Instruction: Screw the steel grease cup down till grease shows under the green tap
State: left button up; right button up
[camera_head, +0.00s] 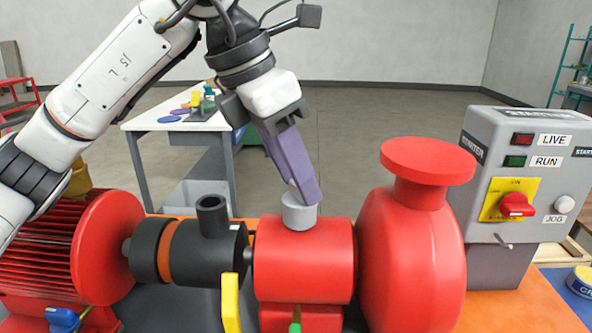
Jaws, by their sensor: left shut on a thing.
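The steel grease cup (299,216) is a grey cylinder standing upright on top of the red bearing housing (303,262). My left gripper (305,190) reaches down from above, tilted, with its purple fingers shut on the top of the cup. The near finger hides part of the cup's top. A green piece (295,327), likely the green tap, just shows at the bottom edge below the housing. Most of it is cut off, and I cannot see whether grease shows under it. My right gripper is out of view.
The large red pump casing (412,260) stands close on the right. A black coupling (205,250) with a short upright stub and a red motor (60,255) are on the left. A yellow lever (231,303) stands in front. A grey control box (530,180) is at right.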

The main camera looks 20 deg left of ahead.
pick_arm(q)
jog(key=shift+w+a+m+g+h+p, duration=0.1)
jog(key=shift+m+g+h+p, duration=0.45)
jog(key=shift+m, duration=1.35)
jog(key=o, duration=1)
jog(key=shift+o, duration=0.2)
jog(key=shift+r, duration=0.1)
jog(key=v, duration=1)
jog(key=shift+w+r, duration=0.1)
